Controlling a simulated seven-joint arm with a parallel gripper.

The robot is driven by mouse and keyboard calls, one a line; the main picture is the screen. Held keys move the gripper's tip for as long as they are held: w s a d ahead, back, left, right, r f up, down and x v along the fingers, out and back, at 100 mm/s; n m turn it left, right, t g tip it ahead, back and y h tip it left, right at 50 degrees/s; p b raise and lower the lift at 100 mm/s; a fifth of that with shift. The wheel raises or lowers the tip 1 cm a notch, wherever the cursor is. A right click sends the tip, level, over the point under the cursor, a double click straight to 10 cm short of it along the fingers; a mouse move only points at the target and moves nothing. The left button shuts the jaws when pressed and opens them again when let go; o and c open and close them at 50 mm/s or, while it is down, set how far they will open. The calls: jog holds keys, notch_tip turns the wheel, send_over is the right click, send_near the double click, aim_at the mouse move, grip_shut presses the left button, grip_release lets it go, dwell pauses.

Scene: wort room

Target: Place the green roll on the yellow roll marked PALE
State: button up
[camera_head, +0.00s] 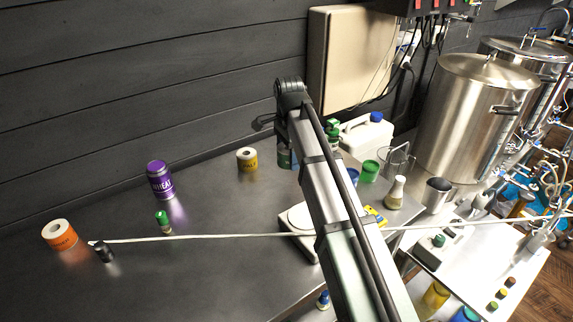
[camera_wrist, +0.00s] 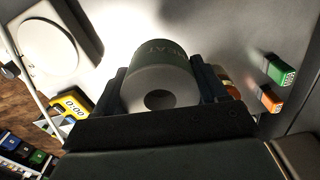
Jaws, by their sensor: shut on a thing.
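My gripper (camera_wrist: 162,88) is shut on a roll with a dark green label (camera_wrist: 165,52) in the wrist view. Its pale end, with a dark core hole, faces the camera, and part of its lettering reads "EAT". A dark finger stands on each side of it. A yellow roll (camera_head: 247,162) stands on the dark bench near the wall, left of my arm. Its top looks bare and its lettering is too small to read. I cannot make it out surely in the wrist view.
A purple labelled container (camera_head: 160,182), an orange roll (camera_head: 60,236) and a small green-capped bottle (camera_head: 163,222) stand to the left. A white scale (camera_head: 298,218) lies beside my arm. A pale rod (camera_head: 200,237) crosses the bench. Bare bench lies around the yellow roll.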

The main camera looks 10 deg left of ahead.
jog(key=shift+s+a+r, duration=0.15)
jog(key=shift+a+r, duration=0.1)
jog(key=shift+r, duration=0.1)
jog(key=a+r+n, duration=0.1)
jog(key=a+r, duration=0.1)
jog(key=a, duration=0.5)
send_near(246, 153)
jog(key=shift+n, duration=0.3)
jog(key=shift+f, duration=3.1)
jog(key=shift+f, duration=0.15)
jog(key=o, duration=1.2)
notch_tip(246, 153, up, 12)
